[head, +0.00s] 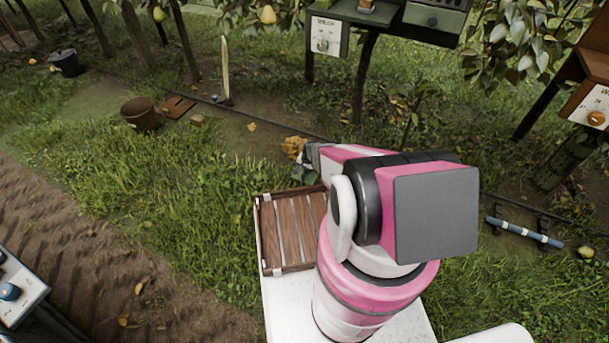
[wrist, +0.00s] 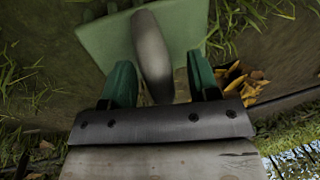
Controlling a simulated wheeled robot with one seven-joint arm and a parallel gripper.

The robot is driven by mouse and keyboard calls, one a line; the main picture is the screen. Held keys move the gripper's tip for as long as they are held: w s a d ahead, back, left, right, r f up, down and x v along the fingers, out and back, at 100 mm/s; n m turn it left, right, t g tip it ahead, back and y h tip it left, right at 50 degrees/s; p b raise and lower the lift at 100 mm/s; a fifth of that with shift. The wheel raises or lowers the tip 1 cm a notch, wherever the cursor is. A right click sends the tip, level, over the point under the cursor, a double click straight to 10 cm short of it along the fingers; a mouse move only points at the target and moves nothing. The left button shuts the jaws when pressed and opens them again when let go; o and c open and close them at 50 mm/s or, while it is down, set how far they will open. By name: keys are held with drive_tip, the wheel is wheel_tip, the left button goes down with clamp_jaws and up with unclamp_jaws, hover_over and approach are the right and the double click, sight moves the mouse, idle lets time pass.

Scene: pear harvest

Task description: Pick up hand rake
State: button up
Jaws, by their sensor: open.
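In the wrist view, a grey-brown rounded handle (wrist: 152,50) lies over a flat pale green surface (wrist: 100,42). It may be the hand rake's handle; I see no tines, so I cannot tell. My gripper (wrist: 162,80) is open, with one dark green finger on each side of the handle's lower part. I cannot tell whether the fingers touch it. In the head view my pink and white arm reaches down and away past the crate. The gripper is mostly hidden there, and I cannot make out the rake.
A slatted wooden crate (head: 264,236) sits on my white deck, left of my arm. Yellow leaves (head: 293,145) lie just beyond the gripper. A brown bucket (head: 140,113) stands on the grass at left. A blue-white bar (head: 525,232) is at right. Dark posts and boxes (head: 326,37) stand behind.

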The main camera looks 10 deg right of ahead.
clamp_jaws()
drive_tip(key=shift+r, duration=0.15)
drive_tip(key=shift+s+r, duration=0.1)
drive_tip(key=shift+r, duration=0.45)
drive_tip(key=r, duration=0.2)
drive_tip(key=a+r, duration=0.1)
drive_tip(key=shift+s+r, duration=0.35)
drive_tip(key=s+a+r, duration=0.5)
drive_tip(key=a+r, duration=0.1)
drive_tip(key=a, duration=0.3)
